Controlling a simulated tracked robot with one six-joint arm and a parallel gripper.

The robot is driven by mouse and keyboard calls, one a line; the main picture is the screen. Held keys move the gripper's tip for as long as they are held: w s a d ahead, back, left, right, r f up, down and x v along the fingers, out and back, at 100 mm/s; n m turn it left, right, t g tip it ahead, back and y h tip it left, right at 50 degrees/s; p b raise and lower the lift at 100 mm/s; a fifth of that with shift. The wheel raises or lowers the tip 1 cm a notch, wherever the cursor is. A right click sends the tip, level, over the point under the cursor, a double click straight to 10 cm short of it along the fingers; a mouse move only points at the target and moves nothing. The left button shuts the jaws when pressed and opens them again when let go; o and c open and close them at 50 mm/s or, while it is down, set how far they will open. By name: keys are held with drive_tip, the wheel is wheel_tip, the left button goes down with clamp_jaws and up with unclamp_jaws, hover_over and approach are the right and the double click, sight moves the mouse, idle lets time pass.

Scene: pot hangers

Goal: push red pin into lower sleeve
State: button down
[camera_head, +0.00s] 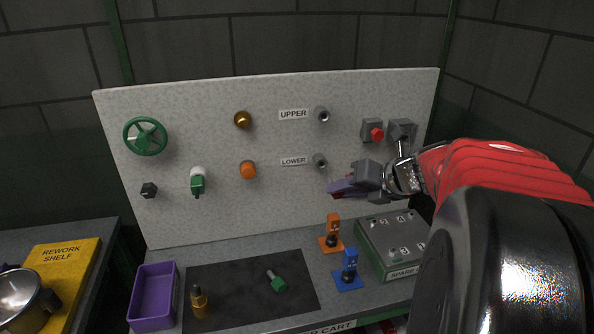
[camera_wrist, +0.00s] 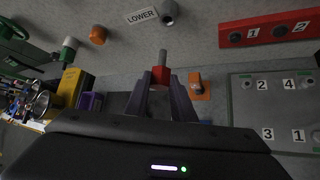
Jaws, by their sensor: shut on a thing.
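My gripper (camera_head: 343,188) is in front of the white panel, below and slightly right of the lower sleeve (camera_head: 320,160). In the wrist view my gripper (camera_wrist: 161,86) is shut on the red pin (camera_wrist: 161,76), a red head with a grey shaft pointing up the picture, away from the fingers. The lower sleeve (camera_wrist: 169,13), a short grey tube by the LOWER label, is above the pin's tip there, with a gap between them. In the head view the fingers mostly hide the pin. The upper sleeve (camera_head: 322,114) is above the lower one.
Orange (camera_head: 331,236) and blue (camera_head: 348,272) stands and a grey-green spares box (camera_head: 393,245) are on the cart below my gripper. A purple tray (camera_head: 153,296) is at left. A grey fixture with a red button (camera_head: 376,134) is on the panel at upper right.

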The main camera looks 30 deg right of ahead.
drive_tip(key=shift+s, duration=0.1)
drive_tip(key=shift+d, duration=0.1)
drive_tip(key=shift+w+d, duration=0.25)
drive_tip(key=shift+w, duration=0.7)
drive_tip(key=shift+w+d, duration=0.2)
drive_tip(key=shift+w, duration=0.7)
drive_tip(key=shift+w+d, duration=0.25)
drive_tip(key=shift+w, duration=0.7)
drive_tip(key=shift+r, duration=0.1)
drive_tip(key=shift+w+d, duration=0.25)
drive_tip(key=shift+w, duration=0.85)
drive_tip(key=shift+w+d, duration=0.25)
drive_tip(key=shift+w, duration=0.8)
idle(0.4)
drive_tip(key=c, duration=1.4)
unclamp_jaws()
drive_tip(key=shift+c, duration=0.2)
drive_tip(key=v, duration=1.3)
drive_tip(key=shift+s+r, duration=0.25)
drive_tip(key=shift+s, duration=0.05)
